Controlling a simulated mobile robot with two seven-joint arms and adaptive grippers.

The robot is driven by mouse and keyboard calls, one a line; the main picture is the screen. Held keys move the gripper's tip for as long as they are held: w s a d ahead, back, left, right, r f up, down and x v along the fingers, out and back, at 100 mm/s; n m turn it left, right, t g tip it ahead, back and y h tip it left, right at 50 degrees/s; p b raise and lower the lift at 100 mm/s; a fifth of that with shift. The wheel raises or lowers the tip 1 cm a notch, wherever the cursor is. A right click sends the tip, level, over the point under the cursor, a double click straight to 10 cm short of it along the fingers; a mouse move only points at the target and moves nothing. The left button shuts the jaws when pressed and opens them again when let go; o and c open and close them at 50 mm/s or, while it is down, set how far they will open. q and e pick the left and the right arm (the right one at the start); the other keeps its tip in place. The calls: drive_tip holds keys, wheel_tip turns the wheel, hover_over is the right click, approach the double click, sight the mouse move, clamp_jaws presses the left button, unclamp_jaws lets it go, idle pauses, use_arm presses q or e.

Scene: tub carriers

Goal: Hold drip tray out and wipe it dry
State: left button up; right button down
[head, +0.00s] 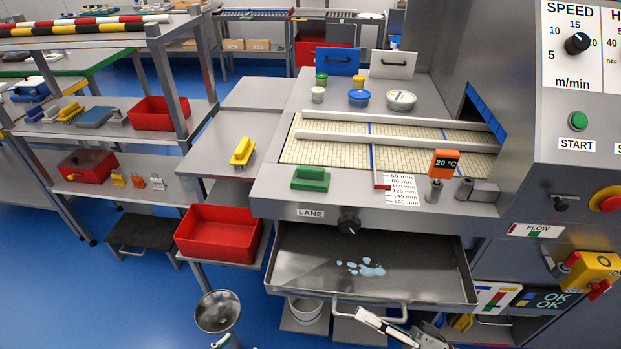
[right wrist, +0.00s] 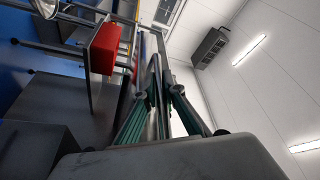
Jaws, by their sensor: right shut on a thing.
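The drip tray (head: 300,262) is a wide grey metal tray, pulled out below the conveyor bed, with a pale blue wet patch (head: 360,268) near its middle. A bar handle (head: 343,298) runs along its front. My right gripper (head: 365,316) is at the handle's right part, shut on it; the white finger covers part of the bar. In the right wrist view the green-lined fingers (right wrist: 158,95) close together on a thin dark edge. I see no cloth that I can make out for certain.
A red tub (head: 218,236) stands left of the tray. A round metal bowl (head: 218,310) is at the lower left. A yellow brush (head: 242,152) and a green brush (head: 310,178) lie above. A white bucket (head: 306,310) is under the tray. Blue floor is free at lower left.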

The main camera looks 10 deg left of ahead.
drive_tip(key=s, duration=0.4)
drive_tip(key=shift+s+f, duration=0.1)
drive_tip(key=shift+s, duration=0.25)
idle(0.5)
idle(0.8)
idle(0.5)
